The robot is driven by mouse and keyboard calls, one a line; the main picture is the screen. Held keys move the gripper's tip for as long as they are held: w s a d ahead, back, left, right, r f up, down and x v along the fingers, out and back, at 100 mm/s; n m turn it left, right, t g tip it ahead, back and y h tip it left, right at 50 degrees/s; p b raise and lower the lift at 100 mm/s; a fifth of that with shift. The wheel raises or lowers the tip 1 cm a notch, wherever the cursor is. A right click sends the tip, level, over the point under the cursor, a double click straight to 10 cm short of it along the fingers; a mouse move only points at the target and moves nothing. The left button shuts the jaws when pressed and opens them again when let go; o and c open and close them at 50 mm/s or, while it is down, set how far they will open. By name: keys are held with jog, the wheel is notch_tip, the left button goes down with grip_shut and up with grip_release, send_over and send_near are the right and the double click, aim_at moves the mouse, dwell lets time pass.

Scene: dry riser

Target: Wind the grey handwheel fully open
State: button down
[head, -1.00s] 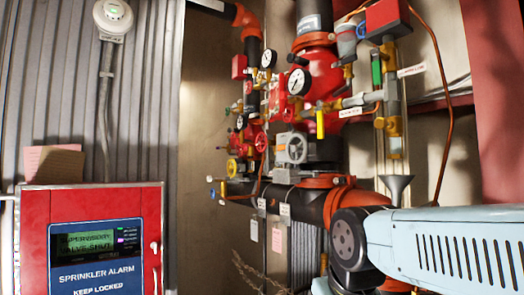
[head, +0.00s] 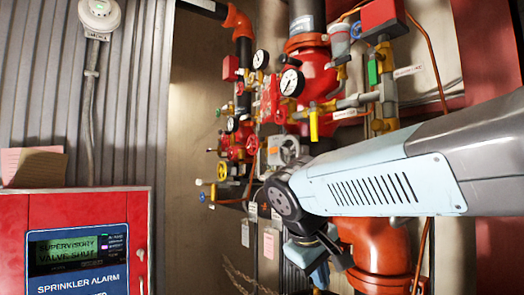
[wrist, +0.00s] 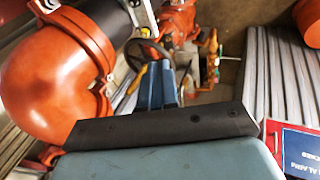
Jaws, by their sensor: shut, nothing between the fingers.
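In the head view my fingers cannot be made out.
A big orange elbow (wrist: 50,75) is close on the left in the wrist view. The red alarm panel (head: 70,205) reads "SUPERVISORY VALVE SHUT".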

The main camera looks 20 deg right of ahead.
jog(key=w+d+r+n+h, duration=0.1)
jog(key=w+r+h, duration=0.35)
jog(key=r, duration=0.25)
jog(key=t+h, duration=0.2)
jog(key=h, duration=0.6)
send_near(295, 151)
jog(key=w+d+r, duration=0.2)
jog(key=w, duration=0.1)
jog(key=w+d+r, duration=0.1)
jog(key=w, duration=0.1)
jog(key=shift+w+d+r, duration=0.1)
jog(key=shift+d+r, duration=0.15)
jog(key=shift+r, duration=0.15)
jog(key=w+f, duration=0.1)
jog(key=f, duration=0.1)
jog(key=w+a+f, duration=0.1)
jog(key=w, duration=0.1)
jog(key=shift+w+a+f, duration=0.15)
jog(key=shift+f, duration=0.25)
jog(key=s+d, duration=0.1)
jog(key=s, duration=0.3)
jog(key=s+d+f, duration=0.1)
jog(key=s, duration=0.1)
jog(key=shift+d, duration=0.4)
jog(key=shift+s+d+r, duration=0.25)
jog(key=shift+s+r, duration=0.15)
jog(key=shift+r, duration=0.1)
jog(key=shift+w+d, duration=0.25)
jog(key=shift+d, duration=0.35)
